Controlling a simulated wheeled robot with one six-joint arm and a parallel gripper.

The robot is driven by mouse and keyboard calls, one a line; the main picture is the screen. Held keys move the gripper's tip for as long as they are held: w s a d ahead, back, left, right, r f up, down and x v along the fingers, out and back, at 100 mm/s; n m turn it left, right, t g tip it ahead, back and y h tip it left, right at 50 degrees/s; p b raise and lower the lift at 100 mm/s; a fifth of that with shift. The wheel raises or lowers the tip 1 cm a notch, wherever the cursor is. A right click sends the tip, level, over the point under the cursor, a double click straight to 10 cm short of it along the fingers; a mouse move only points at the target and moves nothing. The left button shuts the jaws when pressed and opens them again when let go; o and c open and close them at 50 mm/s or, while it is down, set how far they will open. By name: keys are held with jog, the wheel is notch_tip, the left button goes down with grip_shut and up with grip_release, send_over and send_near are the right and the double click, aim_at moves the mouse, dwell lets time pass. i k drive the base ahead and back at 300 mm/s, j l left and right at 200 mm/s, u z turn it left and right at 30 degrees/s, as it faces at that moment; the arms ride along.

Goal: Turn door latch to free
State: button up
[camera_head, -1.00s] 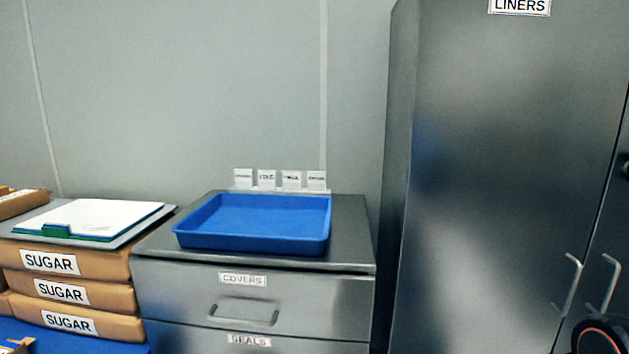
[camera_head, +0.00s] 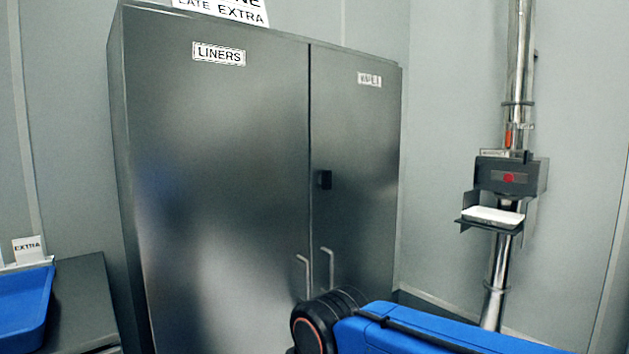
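A tall grey metal cabinet has two doors. The left door (camera_head: 220,170) carries a LINERS label and the right door (camera_head: 358,190) a smaller label that is hard to read. A small black latch (camera_head: 324,180) sits on the right door, close to the seam between the doors. Both doors look closed. Two bar handles, the left handle (camera_head: 304,272) and the right handle (camera_head: 327,266), stand on either side of the seam below the latch. My blue and black arm shows at the bottom, in front of the cabinet's lower part. My gripper is not in view.
A blue tray (camera_head: 22,308) sits on a grey drawer unit (camera_head: 82,285) at the left, with an EXTRA card (camera_head: 28,249) behind it. A metal pole (camera_head: 502,262) with a dark device (camera_head: 511,176) and small shelf stands at the right.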

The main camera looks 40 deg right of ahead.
aim_at(325, 179)
jog(key=j+z, duration=0.1)
jog(key=z, duration=0.7)
jog(key=j+z, duration=0.1)
jog(key=z, duration=0.3)
jog(key=k+z, duration=0.1)
jog(key=z, duration=0.3)
jog(key=k+j+z, duration=0.15)
jog(key=k+j, duration=0.05)
jog(key=j, duration=0.1)
